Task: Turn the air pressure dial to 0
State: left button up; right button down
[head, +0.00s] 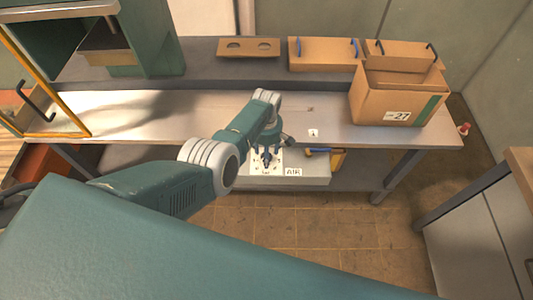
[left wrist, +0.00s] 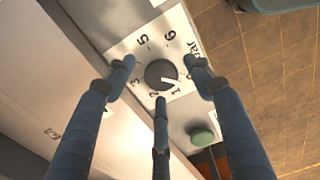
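The air pressure dial is a dark round knob (left wrist: 160,73) on a white plate (left wrist: 150,47) with printed numbers and "bar". Its white pointer line points towards the area of the 1; a finger partly covers the plate just beyond. In the head view the dial plate (head: 267,170) is on the front of the grey box under the bench, beside an "AIR" label (head: 293,172). My left gripper (left wrist: 162,80) is open, with its three blue fingers spread around the knob and visible gaps between them and it. It shows small in the head view (head: 266,157). My right gripper is not in view.
A green round button (left wrist: 202,138) is near the dial. The workbench (head: 320,105) extends above it, holding a cardboard box (head: 385,105). A green machine (head: 150,40) with a yellow-framed door (head: 62,134) stands at left. The tiled floor in front is clear.

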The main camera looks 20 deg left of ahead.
pick_arm(q)
notch_tip(320, 180, up, 12)
dwell(0.7)
dwell(0.4)
